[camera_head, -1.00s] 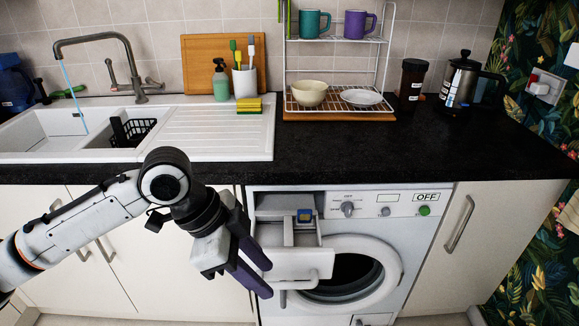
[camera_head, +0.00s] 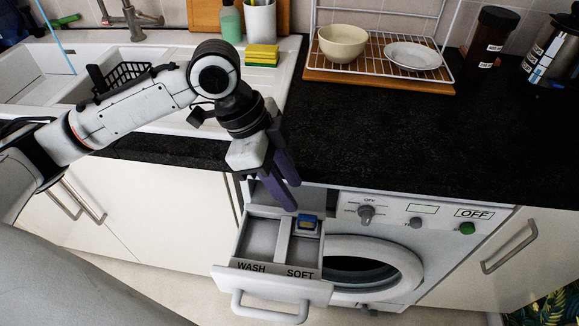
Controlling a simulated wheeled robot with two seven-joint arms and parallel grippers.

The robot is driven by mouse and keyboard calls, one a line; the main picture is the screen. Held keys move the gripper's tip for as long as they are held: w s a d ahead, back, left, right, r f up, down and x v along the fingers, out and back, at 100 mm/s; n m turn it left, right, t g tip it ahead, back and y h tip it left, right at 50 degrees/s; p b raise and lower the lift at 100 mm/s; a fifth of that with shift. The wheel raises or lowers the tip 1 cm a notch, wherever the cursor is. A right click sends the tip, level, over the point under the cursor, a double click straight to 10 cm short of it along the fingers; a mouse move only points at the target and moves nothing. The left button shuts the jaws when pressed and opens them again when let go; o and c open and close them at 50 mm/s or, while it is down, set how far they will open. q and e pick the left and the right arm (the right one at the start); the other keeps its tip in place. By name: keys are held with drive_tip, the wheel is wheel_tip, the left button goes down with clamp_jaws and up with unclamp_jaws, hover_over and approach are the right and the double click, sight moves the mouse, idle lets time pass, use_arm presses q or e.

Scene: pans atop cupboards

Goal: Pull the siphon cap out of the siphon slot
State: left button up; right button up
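The washing machine's detergent drawer (camera_head: 256,285) is pulled out and shows compartments marked WASH and SOFT. A small blue siphon cap with a yellowish centre (camera_head: 306,224) sits at the back of the SOFT compartment; the slot under it is hidden. My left gripper (camera_head: 294,196) is above the back of the drawer, just above and left of the cap, pointing down. Its two dark purple fingers look apart, with nothing seen between them. It does not appear to touch the cap. My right gripper is not in view.
The washing machine (camera_head: 390,228) has a round door below the drawer's right side. The black worktop edge (camera_head: 400,180) runs just behind the drawer. A sink (camera_head: 40,75), sponges (camera_head: 262,55), a bowl (camera_head: 342,42) and a plate (camera_head: 412,56) are further back.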

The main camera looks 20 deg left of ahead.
sight(307, 216)
use_arm(q)
drive_tip(key=x, duration=0.8)
drive_tip(key=shift+f+b, duration=0.15)
drive_tip(key=shift+b, duration=0.15)
clamp_jaws()
